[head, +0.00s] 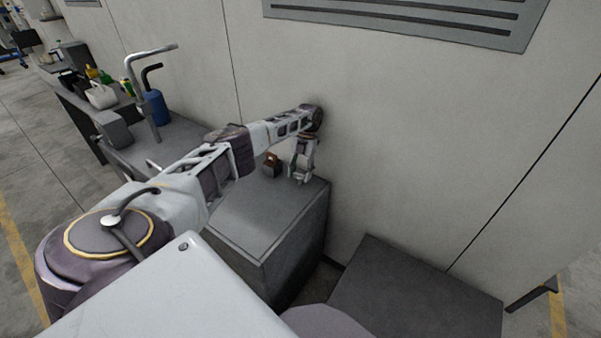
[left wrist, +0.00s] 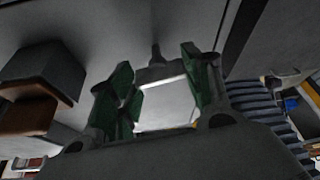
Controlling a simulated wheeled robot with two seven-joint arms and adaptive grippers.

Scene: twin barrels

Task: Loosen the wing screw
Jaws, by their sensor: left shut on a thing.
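My left gripper (head: 299,176) points down at the back right end of a dark grey cabinet top, close to the wall. In the left wrist view my left gripper (left wrist: 158,88) shows its two green-padded fingers on either side of a grey piece with a short stem (left wrist: 156,54). I take this piece to be the wing screw; it is small and dim, and its wings are not clear. The gripper is shut on it. In the head view the fingers hide the screw. My right gripper is not in view.
A small brown block (head: 271,164) stands just left of the left gripper. The grey cabinet (head: 262,222) is below, with a lower dark box (head: 410,295) to its right. A blue container (head: 155,107) and bent pipe (head: 138,75) stand further left. The wall (head: 400,130) is close behind.

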